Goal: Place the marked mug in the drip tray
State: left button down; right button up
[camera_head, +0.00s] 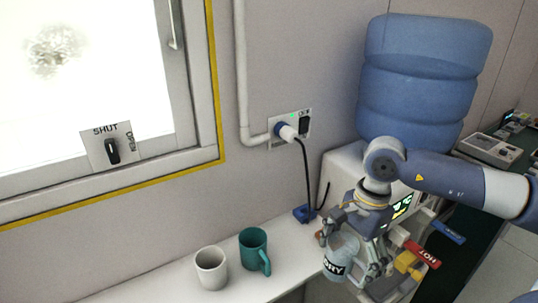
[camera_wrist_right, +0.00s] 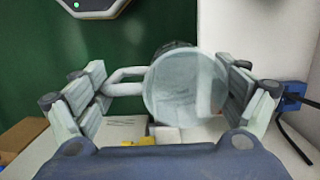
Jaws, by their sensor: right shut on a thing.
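I cannot make out the drip tray; the arm and mug cover much of the dispenser's front. My left gripper is not in view.
A white mug (camera_head: 211,268) and a teal mug (camera_head: 254,250) stand on the white counter (camera_head: 165,284) left of the dispenser. A black cable (camera_head: 307,180) hangs from the wall socket.

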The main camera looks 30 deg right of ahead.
jog(key=shift+a, duration=0.1)
jog(key=w+a+f+n+g+h, duration=0.1)
jog(key=a+f+n, duration=0.1)
jog(key=a+n, duration=1.4)
jog(key=shift+n+g+h, duration=0.3)
jog(key=shift+n+h, duration=0.1)
jog(key=shift+n, duration=0.2)
jog(key=shift+w+a, duration=0.1)
